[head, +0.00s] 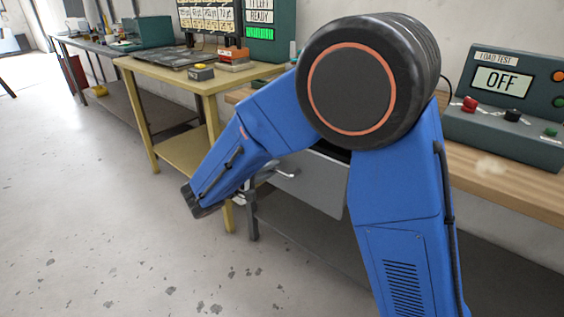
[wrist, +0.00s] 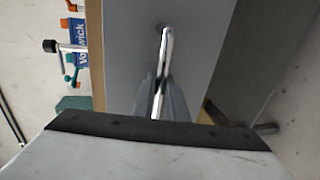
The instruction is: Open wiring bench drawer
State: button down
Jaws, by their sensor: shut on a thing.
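The wiring bench drawer has a grey front (head: 318,184), below the wooden bench top (head: 505,182). A dark gap shows above the front, so the drawer seems to stand partly out; my arm hides much of it. A silver bar handle (head: 285,174) is on the front. In the wrist view the handle (wrist: 166,48) runs up and down across the grey drawer front (wrist: 128,50). My gripper (wrist: 160,92) is shut on the handle, with one finger on each side. In the head view my forearm hides most of the gripper.
A yellow-framed table (head: 205,84) with a small button box (head: 200,72) stands left of the drawer. A load test box (head: 505,100) reading OFF sits on the bench top at right. The floor in front of the drawer is clear.

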jog(key=f+v, duration=0.2)
jog(key=v, duration=1)
jog(key=shift+s+a+f, duration=0.3)
jog(key=shift+s+a, duration=0.15)
jog(key=shift+a, duration=0.05)
jog(key=c, duration=1.8)
grip_release()
jog(key=shift+o, duration=0.2)
jog(key=v, duration=1.7)
jog(key=shift+s, duration=0.2)
jog(key=shift+a, duration=0.15)
